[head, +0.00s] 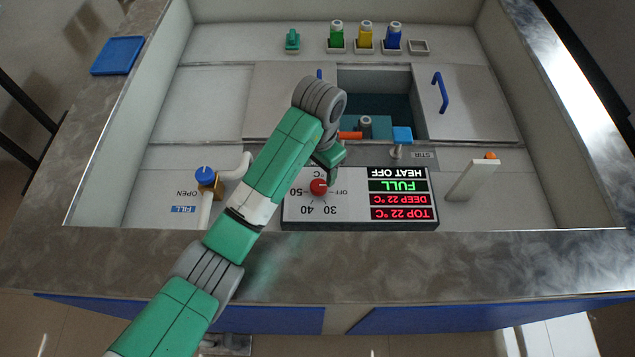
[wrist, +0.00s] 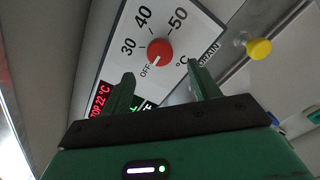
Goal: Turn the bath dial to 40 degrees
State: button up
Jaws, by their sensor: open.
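The red bath dial (head: 318,187) sits on a white panel (head: 292,213) marked OFF, 30, 40 and 50, upside down in the head view. In the wrist view the dial (wrist: 160,52) has a white mark that appears to point toward OFF. My gripper (head: 333,179) is over the panel, close to the dial. In the wrist view the fingers of my gripper (wrist: 162,76) are apart, with nothing between them. The dial lies just beyond the fingertips, not gripped. Displays (head: 404,192) read TOP 22 °C, DEEP 22 °C, FULL and HEAT OFF.
Behind the panel is an open bath (head: 375,100) with a sliding lid and blue handle (head: 440,92). A blue-topped valve (head: 205,175) stands left, a white lever (head: 472,180) right. Green, yellow and blue bottles (head: 365,36) stand at the back. A blue tray (head: 118,55) lies far left.

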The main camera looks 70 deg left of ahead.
aim_at(319, 185)
notch_tip(319, 185, down, 7)
jog(key=shift+f+b, duration=0.1)
jog(key=shift+b, duration=0.6)
jog(key=c, duration=1)
jog(key=shift+o, duration=0.2)
